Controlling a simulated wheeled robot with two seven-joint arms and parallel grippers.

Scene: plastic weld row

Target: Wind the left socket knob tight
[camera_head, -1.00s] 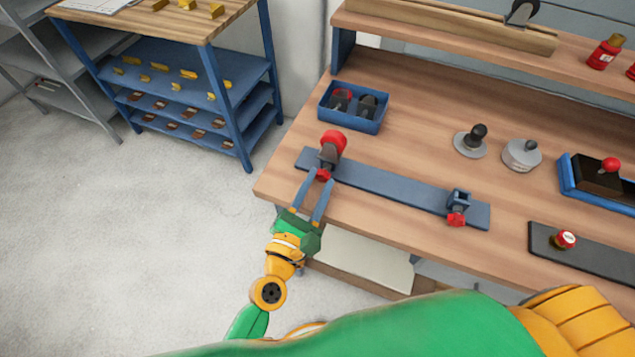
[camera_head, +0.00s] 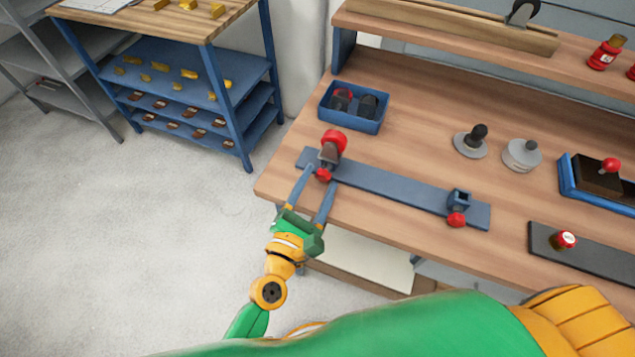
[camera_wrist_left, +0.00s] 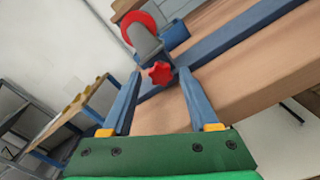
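The left socket knob (camera_head: 323,174), red and star-shaped, is on the front of the left socket of a blue bar (camera_head: 390,187) on the bench. A dark grey part with a red round end (camera_head: 333,142) stands upright in that socket. My left gripper (camera_head: 320,177) is open, with one blue finger on each side of the knob. In the left wrist view the knob (camera_wrist_left: 159,73) sits between the fingertips with gaps beside it. The right socket (camera_head: 459,198) looks empty and has its own red knob (camera_head: 456,220). My right gripper is not in view.
A blue bin (camera_head: 353,121) with dark parts stands behind the bar. A grey disc with a black knob (camera_head: 471,145), a round grey weight (camera_head: 522,155), a blue tray (camera_head: 570,187) and a dark plate (camera_head: 590,257) are to the right. Floor at left is clear.

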